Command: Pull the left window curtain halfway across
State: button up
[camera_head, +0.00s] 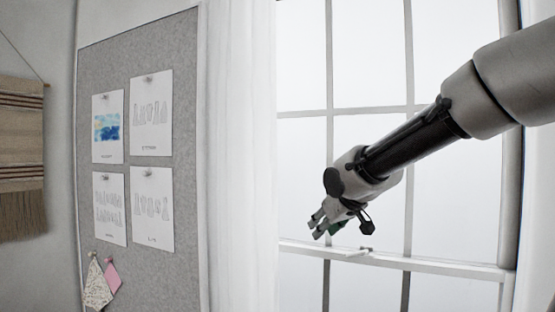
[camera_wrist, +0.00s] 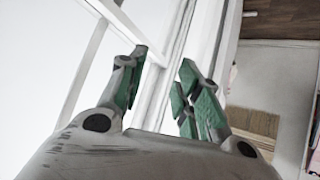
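The left window curtain (camera_head: 240,150) is a white, sheer, gathered panel. It hangs straight down along the left side of the window in the head view. My gripper (camera_head: 325,226) is in front of the window, to the right of the curtain's edge and apart from it in that picture, just above the horizontal window bar. In the wrist view my gripper (camera_wrist: 162,88) shows two fingers with green pads spread apart and nothing between them. Pale upright strips lie beyond the fingers there; I cannot tell which of them is curtain.
The window frame (camera_head: 385,262) has a horizontal bar with a small latch near my gripper. A grey pinboard (camera_head: 185,60) with pinned sheets and fabric swatches is left of the curtain. A woven hanging (camera_head: 22,150) is at far left. Brown floor (camera_wrist: 285,18) shows in the wrist view.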

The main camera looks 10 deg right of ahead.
jog(key=w+a+r+t+y, duration=0.2)
jog(key=w+a+r+t, duration=0.2)
jog(key=w+r, duration=0.45)
jog(key=n+t+y, duration=0.1)
jog(key=t+y, duration=0.1)
jog(key=t, duration=0.1)
send_near(277, 157)
jog(key=w, duration=0.3)
jog(key=x, duration=0.7)
jog(key=shift+a, duration=0.25)
jog(key=shift+w+a, duration=0.1)
jog(key=shift+w, duration=0.2)
grip_shut()
